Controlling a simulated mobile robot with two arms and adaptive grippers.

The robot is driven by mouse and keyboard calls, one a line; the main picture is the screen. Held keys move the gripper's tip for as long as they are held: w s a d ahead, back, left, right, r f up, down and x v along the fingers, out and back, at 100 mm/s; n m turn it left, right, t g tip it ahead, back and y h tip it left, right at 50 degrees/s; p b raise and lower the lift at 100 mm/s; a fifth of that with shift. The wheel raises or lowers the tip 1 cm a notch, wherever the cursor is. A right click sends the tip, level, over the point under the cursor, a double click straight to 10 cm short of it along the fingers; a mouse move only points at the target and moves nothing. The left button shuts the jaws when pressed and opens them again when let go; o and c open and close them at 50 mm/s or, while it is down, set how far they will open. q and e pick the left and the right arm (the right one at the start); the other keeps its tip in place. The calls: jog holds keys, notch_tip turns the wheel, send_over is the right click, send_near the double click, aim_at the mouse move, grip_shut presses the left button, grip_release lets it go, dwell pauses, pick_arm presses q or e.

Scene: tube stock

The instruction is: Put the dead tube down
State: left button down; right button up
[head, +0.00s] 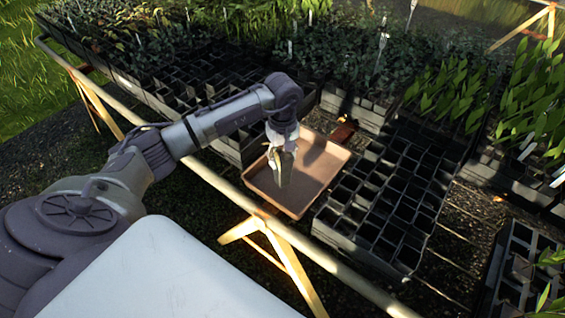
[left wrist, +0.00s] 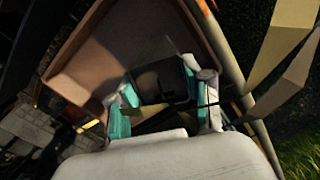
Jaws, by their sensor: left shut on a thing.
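My left gripper (head: 283,160) is over the tan tray (head: 315,178) in the head view. It is shut on the dead tube (head: 284,172), a small dark tube that hangs below the fingers. In the left wrist view the tube (left wrist: 160,80) shows as a dark square shape between the teal finger pads. The tray (left wrist: 90,65) lies beyond the tube. I cannot tell whether the tube touches the tray. My right gripper is not in view.
A black cell tray (head: 385,205) stands right of the tan tray. More black trays (head: 190,75) with seedlings fill the bench behind and left. A wooden rail (head: 225,190) runs along the near edge. A reddish-brown object (head: 344,130) lies at the tan tray's far corner.

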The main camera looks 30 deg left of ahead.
pick_arm(q)
notch_tip(320, 180, down, 4)
jog(key=shift+r+p, duration=0.1)
jog(key=shift+p, duration=0.5)
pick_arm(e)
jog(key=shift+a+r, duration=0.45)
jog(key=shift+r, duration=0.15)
pick_arm(q)
jog(key=shift+f, duration=0.25)
jog(key=shift+c, duration=2.4)
grip_release()
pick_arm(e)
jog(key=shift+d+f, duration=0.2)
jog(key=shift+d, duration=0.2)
